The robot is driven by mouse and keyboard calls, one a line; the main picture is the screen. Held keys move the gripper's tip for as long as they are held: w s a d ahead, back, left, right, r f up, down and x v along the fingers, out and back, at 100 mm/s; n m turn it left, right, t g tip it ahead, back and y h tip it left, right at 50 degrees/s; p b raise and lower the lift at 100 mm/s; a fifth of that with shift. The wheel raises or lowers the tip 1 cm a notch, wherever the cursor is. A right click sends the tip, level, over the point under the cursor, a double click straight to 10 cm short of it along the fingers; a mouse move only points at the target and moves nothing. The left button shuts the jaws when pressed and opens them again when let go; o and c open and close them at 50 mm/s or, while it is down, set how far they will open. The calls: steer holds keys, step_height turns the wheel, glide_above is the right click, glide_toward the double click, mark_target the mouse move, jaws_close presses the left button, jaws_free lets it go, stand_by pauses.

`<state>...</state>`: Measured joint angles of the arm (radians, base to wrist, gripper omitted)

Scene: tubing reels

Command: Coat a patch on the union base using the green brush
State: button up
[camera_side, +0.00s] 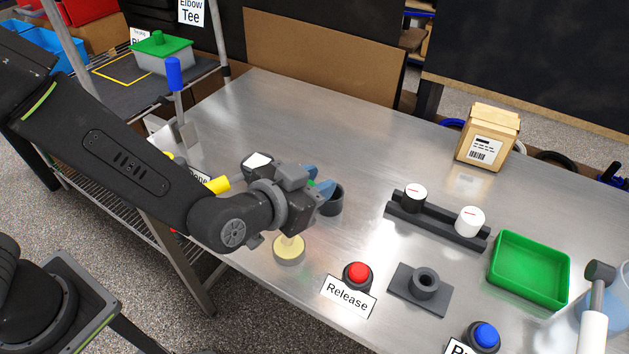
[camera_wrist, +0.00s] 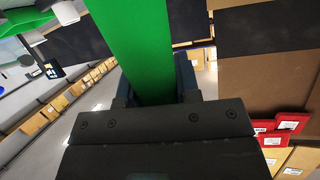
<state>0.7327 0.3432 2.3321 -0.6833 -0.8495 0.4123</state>
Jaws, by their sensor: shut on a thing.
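My gripper (camera_side: 319,188) is over the middle left of the steel table. In the wrist view, my gripper (camera_wrist: 155,82) is shut on a wide green bar, which looks like the handle of the green brush (camera_wrist: 140,45). Its bristle end cannot be made out. In the side view only a speck of green shows at the fingers. A dark cup (camera_side: 332,203) stands right by the fingertips; contact cannot be told. A flat grey plate with a raised ring (camera_side: 423,286), perhaps the union base, lies to the right of the gripper.
A green tray (camera_side: 529,270), red Release button (camera_side: 357,273) and blue button (camera_side: 486,335) stand nearby. A yellow disc (camera_side: 289,250) is below my wrist. A cardboard box (camera_side: 487,137) stands behind. The table's back middle is clear.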

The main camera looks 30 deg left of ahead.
steer(key=shift+f, duration=0.8)
stand_by(1.4)
step_height(320, 180, up, 7)
steer(key=shift+r, duration=0.15)
stand_by(0.7)
stand_by(0.5)
steer(key=w+a+f+n+y, duration=0.2)
steer(key=a, duration=0.7)
steer(key=w+a+f+n+y, duration=0.1)
steer(key=w+a+n+y, duration=0.15)
steer(key=a, duration=0.75)
steer(key=w+a+f+n+y, duration=0.1)
steer(key=w+a+f+y, duration=0.15)
steer(key=a, duration=0.65)
steer(key=d+r+n+t, duration=0.1)
steer(key=d+r+t, duration=0.45)
steer(key=r, duration=0.95)
steer(key=shift+g+y, duration=0.3)
steer(key=shift+g, duration=0.65)
steer(key=shift+w+d+f, duration=0.1)
steer(key=shift+d+f, duration=0.2)
steer(key=shift+f, duration=0.45)
steer(key=shift+w+d+f, duration=0.1)
steer(key=shift+d+f, duration=0.15)
steer(key=shift+f, duration=0.45)
steer(key=shift+d+f, duration=0.3)
steer(key=shift+f, duration=0.45)
